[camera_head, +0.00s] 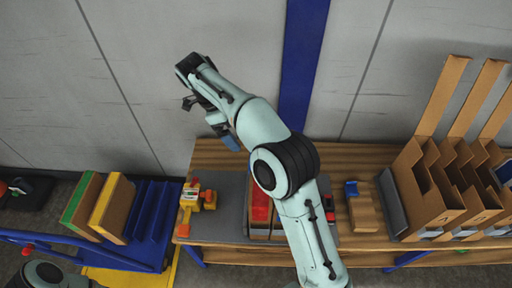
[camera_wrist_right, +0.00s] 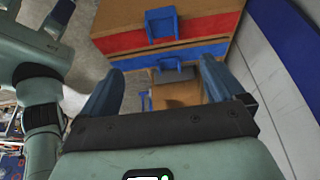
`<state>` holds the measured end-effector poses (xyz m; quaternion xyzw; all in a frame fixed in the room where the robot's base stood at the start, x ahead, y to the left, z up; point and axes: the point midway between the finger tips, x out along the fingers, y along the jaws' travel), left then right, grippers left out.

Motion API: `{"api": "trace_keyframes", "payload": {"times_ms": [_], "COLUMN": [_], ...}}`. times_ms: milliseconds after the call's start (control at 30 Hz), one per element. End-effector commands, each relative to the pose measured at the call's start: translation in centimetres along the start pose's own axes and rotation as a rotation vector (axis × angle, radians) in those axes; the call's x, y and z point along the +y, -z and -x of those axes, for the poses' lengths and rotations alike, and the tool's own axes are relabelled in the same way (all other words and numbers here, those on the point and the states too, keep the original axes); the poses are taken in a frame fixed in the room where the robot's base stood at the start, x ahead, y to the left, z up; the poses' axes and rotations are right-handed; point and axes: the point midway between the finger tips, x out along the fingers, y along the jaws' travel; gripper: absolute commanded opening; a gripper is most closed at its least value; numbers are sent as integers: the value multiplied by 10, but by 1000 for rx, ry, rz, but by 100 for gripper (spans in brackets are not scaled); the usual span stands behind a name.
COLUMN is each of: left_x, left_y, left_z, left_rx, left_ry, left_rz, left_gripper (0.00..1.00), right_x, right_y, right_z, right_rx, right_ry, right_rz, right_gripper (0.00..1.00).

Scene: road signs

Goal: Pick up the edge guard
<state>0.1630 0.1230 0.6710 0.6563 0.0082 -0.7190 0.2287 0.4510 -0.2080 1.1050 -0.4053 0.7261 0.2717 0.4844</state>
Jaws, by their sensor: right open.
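Tall brown angled strips (camera_head: 442,95) stand in the slotted cardboard rack at the right. A small tan block with a blue top (camera_head: 362,208) lies on the wooden bench. My right gripper (camera_head: 208,118) is high over the back of the bench, near the wall, apart from the objects. In the wrist view its two blue-grey fingers (camera_wrist_right: 158,88) are spread, with nothing held between them. My left gripper is out of sight; only part of its arm shows at the bottom left.
The wooden bench (camera_head: 340,158) runs along the grey wall. A yellow and red tool (camera_head: 193,200) and a red bin (camera_head: 260,205) sit on it, and my right arm hides its middle. A blue cart (camera_head: 75,248) with upright boards stands at the left.

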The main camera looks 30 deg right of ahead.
Motion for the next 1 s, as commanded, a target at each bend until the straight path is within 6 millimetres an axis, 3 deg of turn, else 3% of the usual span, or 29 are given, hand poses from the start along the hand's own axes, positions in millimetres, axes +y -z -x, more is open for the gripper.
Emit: {"api": "trace_keyframes", "payload": {"times_ms": [167, 500, 767, 1000], "left_x": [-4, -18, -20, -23], "left_y": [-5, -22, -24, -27], "left_z": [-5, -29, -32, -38], "left_rx": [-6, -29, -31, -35], "left_ry": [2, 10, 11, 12], "left_rz": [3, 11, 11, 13], "left_gripper": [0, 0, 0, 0], "right_x": [1, 1, 0, -1], "right_y": [0, -1, -1, -4], "right_z": [-12, -74, -92, -127], "right_rx": [1, 2, 0, 2], "right_ry": [-3, -5, -3, -3], "right_rz": [2, 2, 1, 2], "right_gripper": [96, 96, 96, 96]}}
